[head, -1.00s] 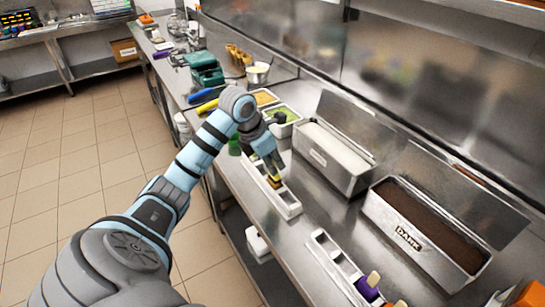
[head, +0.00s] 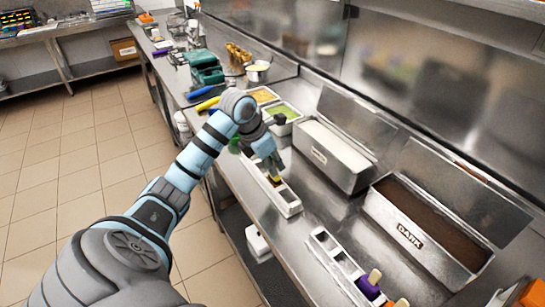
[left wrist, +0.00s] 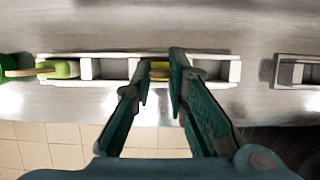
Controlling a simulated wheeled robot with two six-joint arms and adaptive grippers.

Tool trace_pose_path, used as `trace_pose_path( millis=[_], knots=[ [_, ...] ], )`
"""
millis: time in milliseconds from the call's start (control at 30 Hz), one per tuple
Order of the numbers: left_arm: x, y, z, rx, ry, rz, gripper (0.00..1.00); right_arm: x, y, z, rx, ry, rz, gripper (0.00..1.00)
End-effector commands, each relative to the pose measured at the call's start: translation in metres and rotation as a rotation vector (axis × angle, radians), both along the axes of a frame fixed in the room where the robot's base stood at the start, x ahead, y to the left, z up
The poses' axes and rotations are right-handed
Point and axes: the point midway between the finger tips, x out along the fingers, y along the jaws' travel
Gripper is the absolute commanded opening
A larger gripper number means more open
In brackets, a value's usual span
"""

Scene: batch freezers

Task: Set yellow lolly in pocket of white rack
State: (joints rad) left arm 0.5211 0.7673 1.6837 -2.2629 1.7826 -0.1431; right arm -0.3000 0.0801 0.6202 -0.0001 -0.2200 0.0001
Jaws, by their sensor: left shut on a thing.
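The white rack (head: 289,208) is a long row of pockets on the steel bench; in the left wrist view the rack (left wrist: 100,83) runs across the upper middle. My left gripper (head: 275,175) is above the rack, shut on the yellow lolly (head: 276,180). In the left wrist view the lolly (left wrist: 160,70) shows as a yellow patch between the fingertips, over or in a middle pocket. The fingers hide much of it, and I cannot tell how deep it sits. A green lolly (left wrist: 62,69) lies at the rack's left end. My right gripper is not in view.
Another white rack (head: 318,236) holds a purple lolly (head: 369,285); its end shows in the left wrist view (left wrist: 290,72). A white-filled steel bin (head: 330,160) and a dark-filled bin (head: 405,235) stand behind the racks. The bench's front edge is close.

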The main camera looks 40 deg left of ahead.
Motion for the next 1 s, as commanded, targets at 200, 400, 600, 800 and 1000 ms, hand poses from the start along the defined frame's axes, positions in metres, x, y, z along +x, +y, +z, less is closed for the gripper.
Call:
trace_pose_path(
  millis=[200,400,600,800,1000],
  knots=[
    [0.0,0.0,0.0,0.0,0.0,0.0,0.0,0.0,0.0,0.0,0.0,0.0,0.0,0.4],
    [0.0,0.0,0.0,0.0,0.0,0.0,0.38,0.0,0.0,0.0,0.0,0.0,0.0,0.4],
    [0.0,0.0,0.0,0.0,0.0,0.0,0.38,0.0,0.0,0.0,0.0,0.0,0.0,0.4],
    [-0.004,0.002,0.011,0.002,-0.003,0.0,0.38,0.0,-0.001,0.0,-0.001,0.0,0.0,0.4],
    [-0.023,0.007,0.059,0.006,-0.005,0.0,0.38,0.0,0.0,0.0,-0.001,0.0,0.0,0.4]
  ],
)
